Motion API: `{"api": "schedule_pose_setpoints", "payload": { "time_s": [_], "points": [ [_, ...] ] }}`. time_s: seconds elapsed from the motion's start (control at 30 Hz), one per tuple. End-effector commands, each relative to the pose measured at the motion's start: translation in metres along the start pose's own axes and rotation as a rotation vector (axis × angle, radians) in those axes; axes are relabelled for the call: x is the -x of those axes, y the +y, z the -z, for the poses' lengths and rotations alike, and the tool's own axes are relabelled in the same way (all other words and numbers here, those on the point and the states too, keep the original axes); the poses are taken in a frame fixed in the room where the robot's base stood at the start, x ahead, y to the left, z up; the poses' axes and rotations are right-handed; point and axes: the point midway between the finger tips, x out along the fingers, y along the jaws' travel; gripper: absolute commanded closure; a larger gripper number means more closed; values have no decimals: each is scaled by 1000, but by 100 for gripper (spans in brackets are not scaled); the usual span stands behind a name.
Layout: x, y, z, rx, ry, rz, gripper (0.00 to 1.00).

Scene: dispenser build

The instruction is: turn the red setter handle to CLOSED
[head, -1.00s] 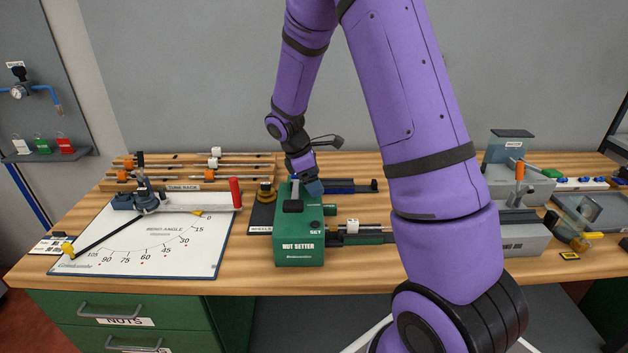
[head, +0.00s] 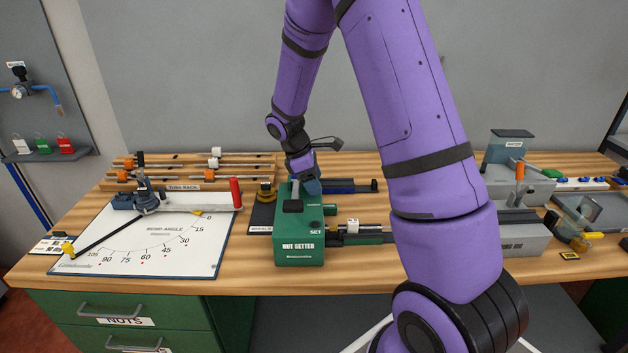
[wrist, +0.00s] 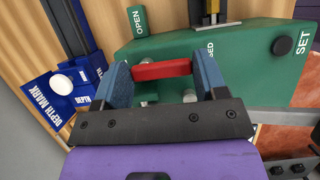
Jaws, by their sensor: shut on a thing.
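The green nut setter (head: 299,250) stands on the bench in the middle of the head view, with a SET button at its right. Its red setter handle (wrist: 162,69) shows in the wrist view, spanning the gap between my two blue fingers. My gripper (wrist: 160,76) is shut on the handle, at the setter's far side in the head view (head: 309,187). An OPEN label (wrist: 138,20) is readable beyond the left finger. A second label ending in "SED" (wrist: 211,52) is partly hidden by the right finger. The head view hides the handle behind the setter and my gripper.
A white bend-angle board (head: 140,245) with a red-handled lever lies left of the setter. A tube rack (head: 190,172) stands behind it. A blue depth-mark fixture (wrist: 62,95) is left of my gripper in the wrist view. Grey fixtures (head: 520,235) stand at the right.

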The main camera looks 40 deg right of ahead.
Motion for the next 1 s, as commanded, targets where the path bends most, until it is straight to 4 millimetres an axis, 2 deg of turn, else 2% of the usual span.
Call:
{"api": "schedule_pose_setpoints", "payload": {
  "time_s": [0.07,0.1,0.2,0.57,0.67,1.0],
  "points": [
    [0,0,0,-2,1,-1,58],
    [0,0,0,-2,1,-1,27],
    [0,0,0,-2,1,-1,8],
    [5,0,0,-1,2,-2,8],
    [17,1,0,-2,2,-4,8],
    [79,0,0,-1,3,-3,8]
  ]
}}
